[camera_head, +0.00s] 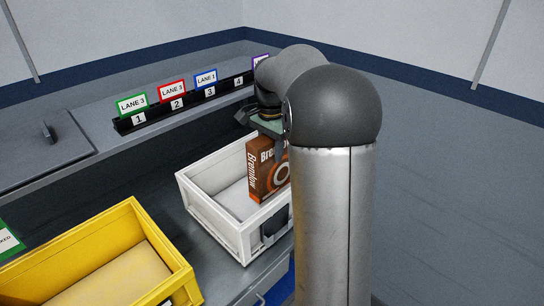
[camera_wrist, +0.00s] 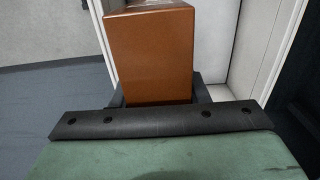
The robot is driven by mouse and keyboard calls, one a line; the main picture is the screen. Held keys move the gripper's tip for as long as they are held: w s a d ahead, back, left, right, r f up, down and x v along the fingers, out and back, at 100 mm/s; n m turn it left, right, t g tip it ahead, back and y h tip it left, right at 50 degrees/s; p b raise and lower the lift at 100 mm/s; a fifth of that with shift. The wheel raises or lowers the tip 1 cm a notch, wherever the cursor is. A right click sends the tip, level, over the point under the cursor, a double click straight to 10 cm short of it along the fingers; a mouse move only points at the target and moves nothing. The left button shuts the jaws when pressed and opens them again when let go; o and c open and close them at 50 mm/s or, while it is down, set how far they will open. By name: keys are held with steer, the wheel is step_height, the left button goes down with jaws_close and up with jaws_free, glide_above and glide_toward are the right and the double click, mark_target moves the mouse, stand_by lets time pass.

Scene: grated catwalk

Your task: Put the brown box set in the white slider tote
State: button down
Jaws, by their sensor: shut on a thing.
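The brown box (camera_head: 262,172), printed with white lettering and a ring design, is upright at the white tote (camera_head: 216,222). In the head view its lower part shows against the tote's inside; I cannot tell whether it touches the floor. My gripper (camera_head: 270,135) is above the tote, shut on the box's upper part, and my arm hides the box's right side and the tote's right end. In the wrist view the brown box (camera_wrist: 150,55) stands beyond the dark gripper bar, with white tote walls (camera_wrist: 253,45) to its right.
A yellow tote (camera_head: 165,250) stands at the front left, with free room inside. Behind is a ledge with a black rail (camera_head: 185,103) of numbered lane cards. A grey lid with a handle (camera_head: 45,150) lies at the left.

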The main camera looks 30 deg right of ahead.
steer(key=shift+w+d+f, duration=0.1)
steer(key=shift+d+f, duration=0.05)
steer(key=shift+f, duration=0.8)
steer(key=shift+w+d+f, duration=0.1)
steer(key=shift+f, duration=0.8)
